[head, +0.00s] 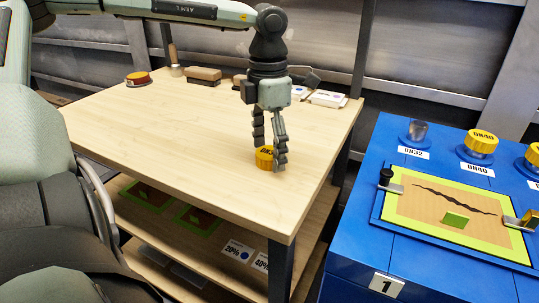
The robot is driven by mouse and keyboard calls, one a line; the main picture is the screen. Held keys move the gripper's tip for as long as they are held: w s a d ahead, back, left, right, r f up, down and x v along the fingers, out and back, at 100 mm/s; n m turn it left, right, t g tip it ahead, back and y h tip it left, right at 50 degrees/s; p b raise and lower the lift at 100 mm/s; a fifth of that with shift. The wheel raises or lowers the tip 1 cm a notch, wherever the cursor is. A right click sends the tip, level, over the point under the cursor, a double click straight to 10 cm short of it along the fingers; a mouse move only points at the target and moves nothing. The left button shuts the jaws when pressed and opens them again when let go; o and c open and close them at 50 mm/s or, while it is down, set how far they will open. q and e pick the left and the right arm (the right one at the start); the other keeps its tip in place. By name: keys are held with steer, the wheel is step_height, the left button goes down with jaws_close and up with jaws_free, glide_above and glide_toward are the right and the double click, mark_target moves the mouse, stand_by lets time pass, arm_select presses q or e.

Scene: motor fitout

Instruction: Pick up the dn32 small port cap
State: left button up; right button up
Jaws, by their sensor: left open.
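The small yellow port cap (264,158), with dark lettering that is partly covered, sits on the light wooden table (180,130) near its right side. My left gripper (270,157) points straight down over the cap, with its fingers on either side of it. The gripper is open; I cannot tell whether a finger touches the cap. On the blue unit (357,240) at the right, a bare metal port (417,131) stands above a DN32 label (413,152). My right gripper is not in view.
A yellow DN40 cap (481,142) sits on the blue unit, beside a framed panel (450,210). The table's front and middle are clear. A gap separates table and unit.

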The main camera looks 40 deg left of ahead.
arm_select(q)
steer(key=shift+c, duration=0.2)
steer(key=c, duration=0.8)
steer(key=shift+r, duration=0.15)
